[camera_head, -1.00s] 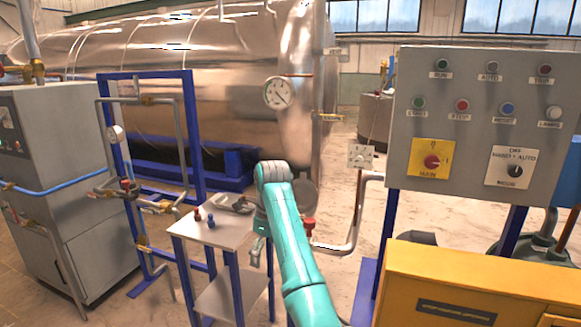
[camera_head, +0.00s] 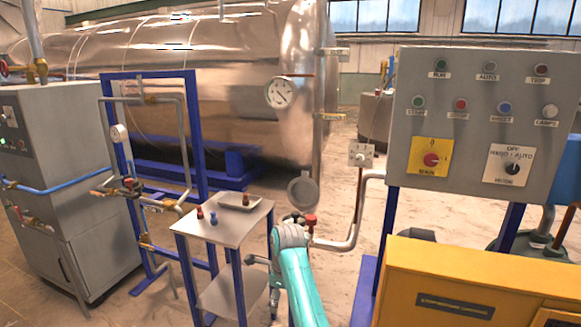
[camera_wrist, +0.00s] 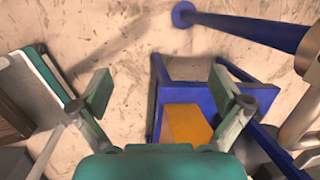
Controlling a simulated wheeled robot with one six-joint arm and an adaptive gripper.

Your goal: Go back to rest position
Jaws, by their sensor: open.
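My gripper (camera_wrist: 160,92) is open and empty in the wrist view, with its two green fingers spread wide over the pale floor. In the head view my teal arm is folded low in the lower middle, right of the small table (camera_head: 190,231). The gripper end there is partly hidden behind the arm and hangs below the tabletop height, beside the table's right leg. Nothing is held.
The table carries a tray (camera_head: 226,204) with a small red-brown item, and red and blue items beside it. A pipe with a red valve (camera_head: 310,220) stands close to my arm. A grey control panel (camera_head: 459,170) and yellow cabinet (camera_head: 400,283) stand right.

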